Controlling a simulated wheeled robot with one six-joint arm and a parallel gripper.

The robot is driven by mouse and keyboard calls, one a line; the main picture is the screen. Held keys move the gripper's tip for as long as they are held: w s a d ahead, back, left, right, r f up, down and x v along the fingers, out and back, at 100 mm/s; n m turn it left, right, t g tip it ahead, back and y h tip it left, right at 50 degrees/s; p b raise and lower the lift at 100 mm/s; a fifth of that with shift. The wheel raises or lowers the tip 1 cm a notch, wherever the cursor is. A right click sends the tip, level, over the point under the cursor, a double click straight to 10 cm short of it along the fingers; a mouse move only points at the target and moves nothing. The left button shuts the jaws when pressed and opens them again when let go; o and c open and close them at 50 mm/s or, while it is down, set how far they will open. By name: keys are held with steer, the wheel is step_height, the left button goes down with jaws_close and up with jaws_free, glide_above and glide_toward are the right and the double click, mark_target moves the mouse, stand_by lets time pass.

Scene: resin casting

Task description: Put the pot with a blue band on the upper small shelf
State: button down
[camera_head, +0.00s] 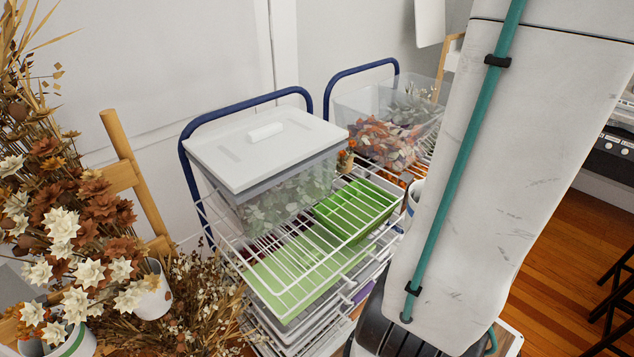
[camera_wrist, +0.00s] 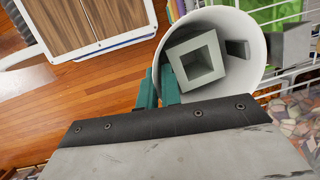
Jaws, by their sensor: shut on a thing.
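A white pot (camera_wrist: 258,82) fills the upper right of the wrist view, seen from its open mouth. A grey hollow square block (camera_wrist: 196,60) shows inside it. My gripper (camera_wrist: 159,86) is shut on the pot, with teal fingers at the left part of its rim. In the head view, part of a white pot with a dark bluish band (camera_head: 412,192) shows beside the wire rack, mostly hidden behind my arm. My gripper is hidden there. I cannot tell which surface is the upper small shelf.
The white wire rack (camera_head: 300,262) holds a lidded clear bin (camera_head: 290,190), an open clear bin (camera_head: 425,115) and green trays (camera_head: 356,208). Dried flowers (camera_head: 75,245) and a white pot (camera_head: 152,292) stand at left. Wooden floor (camera_head: 560,260) shows at right.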

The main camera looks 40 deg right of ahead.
steer(key=w, duration=1.7)
steer(key=shift+w+a+f, duration=0.25)
steer(key=shift+w+f, duration=0.05)
steer(key=shift+w, duration=0.05)
steer(key=shift+f, duration=0.1)
steer(key=c, duration=1.6)
jaws_free()
steer(key=shift+o, duration=0.2)
